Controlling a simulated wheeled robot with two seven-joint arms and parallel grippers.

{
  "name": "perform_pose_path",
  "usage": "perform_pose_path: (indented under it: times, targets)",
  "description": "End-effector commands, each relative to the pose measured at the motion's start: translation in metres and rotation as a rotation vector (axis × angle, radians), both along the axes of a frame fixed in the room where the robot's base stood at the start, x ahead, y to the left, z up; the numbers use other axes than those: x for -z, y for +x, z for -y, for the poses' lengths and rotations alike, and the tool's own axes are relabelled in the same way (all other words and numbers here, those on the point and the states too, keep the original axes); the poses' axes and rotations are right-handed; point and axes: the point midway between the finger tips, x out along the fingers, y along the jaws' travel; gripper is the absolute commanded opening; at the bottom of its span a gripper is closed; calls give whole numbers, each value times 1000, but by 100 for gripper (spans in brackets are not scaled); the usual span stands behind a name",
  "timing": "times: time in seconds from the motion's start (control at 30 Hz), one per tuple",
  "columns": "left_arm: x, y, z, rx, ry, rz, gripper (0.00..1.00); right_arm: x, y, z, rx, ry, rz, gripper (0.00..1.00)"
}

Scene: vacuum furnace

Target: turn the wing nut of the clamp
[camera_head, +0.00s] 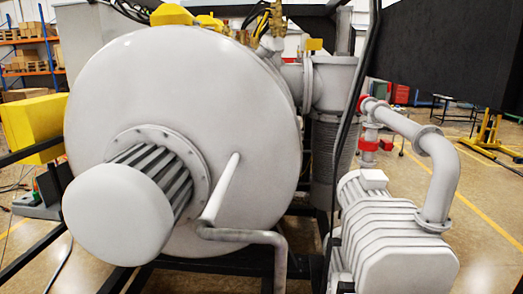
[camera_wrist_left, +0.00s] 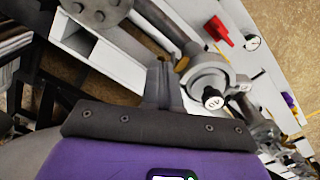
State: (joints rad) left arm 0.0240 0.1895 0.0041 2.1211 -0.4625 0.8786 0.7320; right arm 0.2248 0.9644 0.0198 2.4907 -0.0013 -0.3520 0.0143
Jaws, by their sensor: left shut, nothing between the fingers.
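In the left wrist view a round grey metal clamp-like fitting (camera_wrist_left: 208,75) sits on a pipe joint, right of my fingers. A small bolt-like part (camera_wrist_left: 242,85) sticks out on its right side; I cannot tell if it is the wing nut. A black knob with white marking (camera_wrist_left: 212,99) lies just below the fitting. My left gripper (camera_wrist_left: 164,68) is shut and empty, its fingertips a little left of the fitting; I cannot tell if they touch anything. Neither gripper shows in the head view, and I cannot pick out the wing nut there.
The head view shows the large furnace door (camera_head: 210,85) with a finned motor housing (camera_head: 118,215) and a bent pipe (camera_head: 225,190). A ribbed pump (camera_head: 395,240) with a curved pipe (camera_head: 443,170) stands at right. A red handle (camera_wrist_left: 218,32) and a gauge (camera_wrist_left: 252,42) are beyond the fitting.

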Motion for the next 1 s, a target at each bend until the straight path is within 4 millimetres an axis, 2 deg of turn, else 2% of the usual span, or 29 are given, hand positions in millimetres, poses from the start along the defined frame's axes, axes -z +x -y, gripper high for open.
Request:
perform_pose_path:
  times: [1.0]
  targets:
    - [16, 0, 0, 0, 0, -1, 0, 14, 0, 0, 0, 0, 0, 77]
